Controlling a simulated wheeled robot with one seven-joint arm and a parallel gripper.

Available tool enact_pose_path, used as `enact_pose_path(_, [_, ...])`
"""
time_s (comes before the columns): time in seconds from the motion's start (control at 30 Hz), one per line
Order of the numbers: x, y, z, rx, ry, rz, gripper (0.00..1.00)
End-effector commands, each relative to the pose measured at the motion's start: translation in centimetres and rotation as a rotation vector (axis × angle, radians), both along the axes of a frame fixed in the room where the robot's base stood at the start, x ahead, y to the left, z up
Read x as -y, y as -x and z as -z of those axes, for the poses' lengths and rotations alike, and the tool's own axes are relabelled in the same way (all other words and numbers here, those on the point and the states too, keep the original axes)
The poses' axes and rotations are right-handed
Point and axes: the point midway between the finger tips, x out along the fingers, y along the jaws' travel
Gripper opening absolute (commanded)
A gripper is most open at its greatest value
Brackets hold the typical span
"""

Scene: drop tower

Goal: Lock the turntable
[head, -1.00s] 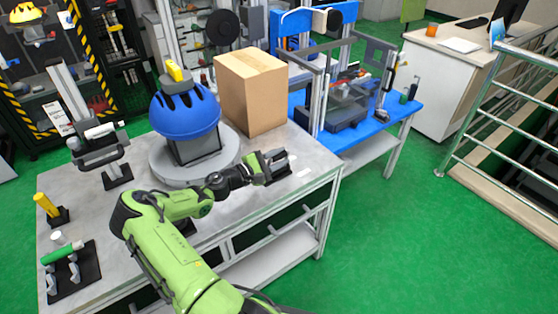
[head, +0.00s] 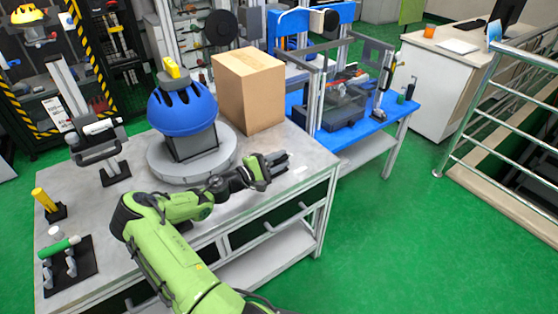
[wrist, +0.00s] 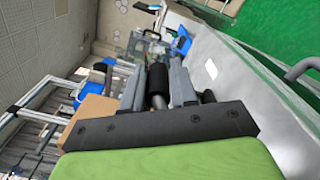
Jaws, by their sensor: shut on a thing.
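The turntable (head: 157,165) is a round grey disc on the metal workbench. A blue helmet (head: 182,112) sits on a dark block on top of it, with a yellow piece above. My gripper (head: 275,160) is at the right of the turntable, low over the bench near its right end. In the wrist view, my gripper (wrist: 158,76) has its two grey fingers on either side of a black cylindrical handle (wrist: 157,80) and is shut on it. The handle is hidden by the gripper in the head view, and I cannot tell how it joins the turntable.
A cardboard box (head: 248,92) stands behind my gripper. A black stand (head: 100,152), a yellow cylinder (head: 43,199) and a green-handled tool (head: 60,246) are on the bench's left part. A blue table (head: 372,124) with equipment stands behind right. Green floor is clear at right.

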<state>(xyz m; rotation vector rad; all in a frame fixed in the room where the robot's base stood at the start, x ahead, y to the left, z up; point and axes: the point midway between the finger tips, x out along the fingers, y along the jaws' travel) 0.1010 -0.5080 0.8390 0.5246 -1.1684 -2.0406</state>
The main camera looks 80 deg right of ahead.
Motion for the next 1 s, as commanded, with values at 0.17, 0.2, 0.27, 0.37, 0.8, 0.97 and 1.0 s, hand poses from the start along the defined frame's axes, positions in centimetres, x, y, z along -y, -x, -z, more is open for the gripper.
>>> enact_pose_path(0.17, [0.0,-0.1,0.1,0.001,-0.001,-0.001,0.41])
enact_pose_path(0.2, [0.0,-0.1,0.1,0.001,-0.001,-0.001,0.47])
enact_pose_path(0.27, [0.0,0.0,0.1,0.001,-0.003,-0.001,0.48])
enact_pose_path(0.37, [0.0,0.0,0.1,0.001,-0.003,-0.001,0.48])
enact_pose_path(0.8, [-4.9,-4.6,-0.1,0.000,-0.005,-0.008,0.48])
enact_pose_path(0.97, [-8.3,-7.5,-0.1,0.001,-0.004,-0.006,0.48])
enact_pose_path(1.0, [-9.1,-8.2,-0.1,0.001,-0.003,-0.007,0.48])
